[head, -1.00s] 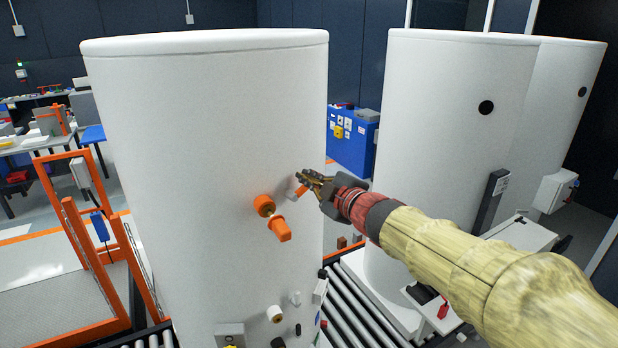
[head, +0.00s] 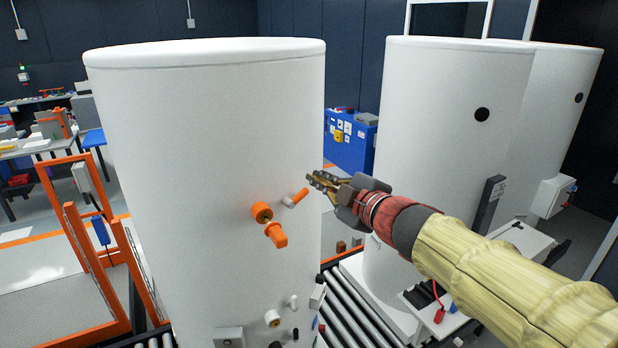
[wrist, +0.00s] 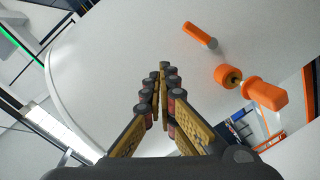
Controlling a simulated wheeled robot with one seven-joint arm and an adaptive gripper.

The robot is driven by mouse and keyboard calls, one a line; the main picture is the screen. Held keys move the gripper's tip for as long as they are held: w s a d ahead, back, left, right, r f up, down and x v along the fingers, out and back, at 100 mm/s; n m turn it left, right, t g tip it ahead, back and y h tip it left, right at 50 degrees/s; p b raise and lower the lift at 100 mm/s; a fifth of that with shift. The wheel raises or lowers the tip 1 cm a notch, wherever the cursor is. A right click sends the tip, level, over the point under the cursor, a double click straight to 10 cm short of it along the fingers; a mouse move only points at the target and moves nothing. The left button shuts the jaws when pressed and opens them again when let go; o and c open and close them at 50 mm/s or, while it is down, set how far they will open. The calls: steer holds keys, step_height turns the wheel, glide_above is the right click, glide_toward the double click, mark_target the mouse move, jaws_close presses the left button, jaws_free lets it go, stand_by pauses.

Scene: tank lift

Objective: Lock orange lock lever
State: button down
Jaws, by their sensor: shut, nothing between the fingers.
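The white tank (head: 205,130) stands upright in front of me with two orange parts on its side. One is a short orange lever with a pale grey end (head: 298,197), slanting up to the right; it also shows in the wrist view (wrist: 200,36). Below left of it is a thicker orange handle (head: 276,235) beside a round orange fitting (head: 261,212), also in the wrist view (wrist: 265,93). I cannot tell for sure which is the lock lever. My gripper (head: 313,179) is shut and empty, just above and right of the short lever, apart from it. Its fingers (wrist: 161,72) point toward the tank wall.
More white tanks (head: 450,130) stand at the right behind my arm. A roller conveyor (head: 350,315) runs below. Small pipe stubs (head: 272,318) stick out low on the tank. An orange frame (head: 85,250) stands at the left.

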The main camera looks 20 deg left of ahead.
steer(key=shift+v, duration=1.05)
steer(key=shift+w+d+r, duration=0.1)
steer(key=shift+w, duration=0.05)
